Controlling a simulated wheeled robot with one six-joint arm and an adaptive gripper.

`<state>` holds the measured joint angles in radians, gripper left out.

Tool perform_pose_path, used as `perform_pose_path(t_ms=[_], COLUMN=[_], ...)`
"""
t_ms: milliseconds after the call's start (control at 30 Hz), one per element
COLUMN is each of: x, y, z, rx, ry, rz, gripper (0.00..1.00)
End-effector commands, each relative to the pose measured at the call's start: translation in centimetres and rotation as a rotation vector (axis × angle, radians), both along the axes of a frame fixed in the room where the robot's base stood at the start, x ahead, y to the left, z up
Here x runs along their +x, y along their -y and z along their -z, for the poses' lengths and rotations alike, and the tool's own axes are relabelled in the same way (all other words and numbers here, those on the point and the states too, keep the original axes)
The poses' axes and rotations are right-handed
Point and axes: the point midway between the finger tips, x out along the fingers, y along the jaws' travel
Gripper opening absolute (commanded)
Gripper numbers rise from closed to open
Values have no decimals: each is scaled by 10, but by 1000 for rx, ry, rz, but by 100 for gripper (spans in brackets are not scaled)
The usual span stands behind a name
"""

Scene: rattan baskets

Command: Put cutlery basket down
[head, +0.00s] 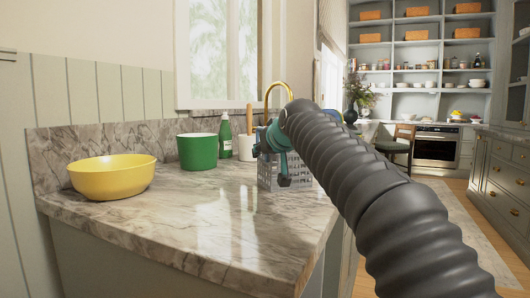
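The cutlery basket (268,177) is a grey lattice-walled box at the right part of the marble counter, near its edge. It looks upright, with its base at or very close to the counter top; I cannot tell whether it touches. My gripper (284,178), teal and dark, is at the basket's top and near side, overlapping it in the head view. Whether the fingers are closed on the basket wall is not clear. My thick grey arm hides the basket's right side and what lies behind it.
A yellow bowl (112,178) and a green pot (198,151) stand on the marble counter (215,215) to the left. A green bottle (225,138) and a white utensil holder (246,148) stand behind the basket. The counter's front middle is clear.

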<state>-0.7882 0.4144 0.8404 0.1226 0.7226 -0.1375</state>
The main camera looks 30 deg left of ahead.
Motion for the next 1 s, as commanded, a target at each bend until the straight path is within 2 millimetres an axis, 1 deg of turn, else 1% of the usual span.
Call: perform_pose_path(t_ms=[167, 333, 467, 800, 1000], x=[0, -7, -19, -57, -68], y=[0, 9, 23, 68, 82], z=[-1, -6, -13, -38, -46], rx=[0, 2, 2, 2, 1], ry=[0, 2, 2, 1, 1], rz=[0, 0, 1, 0, 0], gripper=[31, 31, 31, 31, 31])
